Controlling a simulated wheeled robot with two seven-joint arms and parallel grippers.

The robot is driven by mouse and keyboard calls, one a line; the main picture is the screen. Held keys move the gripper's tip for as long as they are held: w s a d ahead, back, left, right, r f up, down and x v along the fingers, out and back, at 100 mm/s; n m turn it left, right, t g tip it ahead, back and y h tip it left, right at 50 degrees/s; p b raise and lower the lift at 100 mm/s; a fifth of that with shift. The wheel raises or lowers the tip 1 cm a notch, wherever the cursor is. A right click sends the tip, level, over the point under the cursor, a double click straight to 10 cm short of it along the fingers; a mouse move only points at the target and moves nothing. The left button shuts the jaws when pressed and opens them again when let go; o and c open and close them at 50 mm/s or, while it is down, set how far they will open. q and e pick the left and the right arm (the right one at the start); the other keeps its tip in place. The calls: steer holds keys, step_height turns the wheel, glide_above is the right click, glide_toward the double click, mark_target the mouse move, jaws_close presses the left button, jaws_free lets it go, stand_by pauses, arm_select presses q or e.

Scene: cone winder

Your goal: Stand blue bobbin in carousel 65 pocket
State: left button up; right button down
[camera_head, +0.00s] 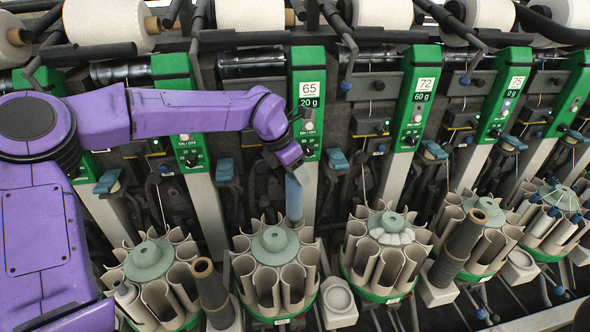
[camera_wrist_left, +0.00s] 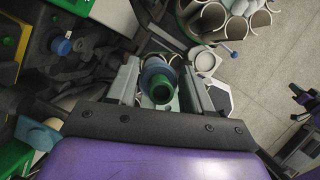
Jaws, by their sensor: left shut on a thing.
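The blue bobbin (camera_head: 294,200) is light blue and hangs nearly upright below my left gripper (camera_head: 284,160). My left gripper is shut on its upper part. In the left wrist view the bobbin (camera_wrist_left: 161,88) shows end-on between the two fingers, with a green ring at its end. The carousel 65 (camera_head: 275,241) has a grey-green hub and a ring of cream pockets, below the panel marked 65 (camera_head: 312,88). The bobbin's lower end is at the carousel's rear right pockets. I cannot tell whether it is inside one. My right gripper is not in view.
Other carousels stand to the left (camera_head: 149,260) and right (camera_head: 388,225). A dark brown tube (camera_head: 211,290) stands front left of carousel 65, and another (camera_head: 460,245) stands farther right. Green-headed machine columns and thin rods stand close behind the carousels.

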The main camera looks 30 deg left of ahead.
mark_target(295, 197)
arm_select(q)
steer(key=shift+f+b, duration=1.2)
steer(key=shift+f, duration=1.05)
steer(key=shift+f+b, duration=1.3)
steer(key=shift+f, duration=0.85)
